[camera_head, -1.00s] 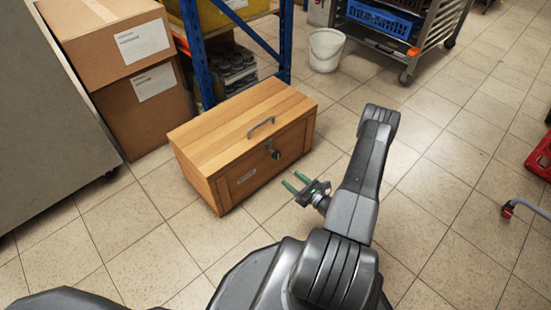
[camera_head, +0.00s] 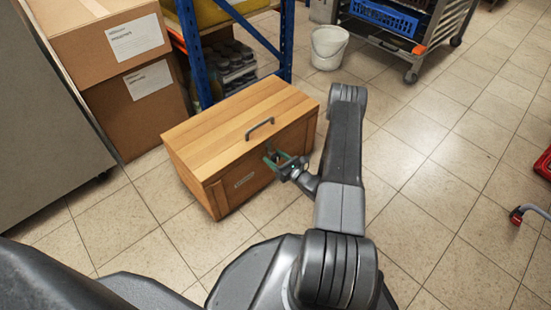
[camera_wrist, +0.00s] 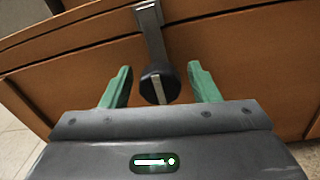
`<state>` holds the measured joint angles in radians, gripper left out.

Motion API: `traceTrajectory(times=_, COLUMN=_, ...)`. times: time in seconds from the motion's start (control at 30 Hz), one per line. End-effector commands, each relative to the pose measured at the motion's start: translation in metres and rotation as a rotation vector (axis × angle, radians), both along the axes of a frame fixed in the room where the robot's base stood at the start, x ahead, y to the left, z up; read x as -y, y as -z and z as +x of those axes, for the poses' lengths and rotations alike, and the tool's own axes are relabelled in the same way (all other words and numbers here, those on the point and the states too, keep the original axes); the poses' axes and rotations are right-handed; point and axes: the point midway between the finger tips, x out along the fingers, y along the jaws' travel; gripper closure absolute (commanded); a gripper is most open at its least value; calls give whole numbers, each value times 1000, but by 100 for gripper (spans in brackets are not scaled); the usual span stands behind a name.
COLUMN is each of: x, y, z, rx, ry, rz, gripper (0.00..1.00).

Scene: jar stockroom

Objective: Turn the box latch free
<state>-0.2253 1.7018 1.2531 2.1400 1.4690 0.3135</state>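The wooden box (camera_head: 220,125) stands on the tiled floor with a grey handle (camera_head: 259,128) on its lid. In the wrist view the box front (camera_wrist: 60,85) fills most of the picture. The latch (camera_wrist: 158,82) shows there as a dark round knob with a light bar across it, below a grey metal strap (camera_wrist: 149,25). My gripper (camera_wrist: 160,88) is open, with one green finger on each side of the knob and gaps between. In the head view my gripper (camera_head: 278,159) is at the box front and hides most of the latch.
Cardboard boxes (camera_head: 110,60) and a blue shelf post (camera_head: 193,50) stand behind the box. A white bucket (camera_head: 328,48) and a trolley with a blue crate (camera_head: 385,17) are farther back. The floor to the right is clear up to a red item (camera_head: 543,163).

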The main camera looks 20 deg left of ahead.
Motion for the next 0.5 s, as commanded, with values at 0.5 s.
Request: traceTrajectory(times=0.5, x=0, y=1, z=0, rx=27, ry=-1, rz=-11, gripper=88)
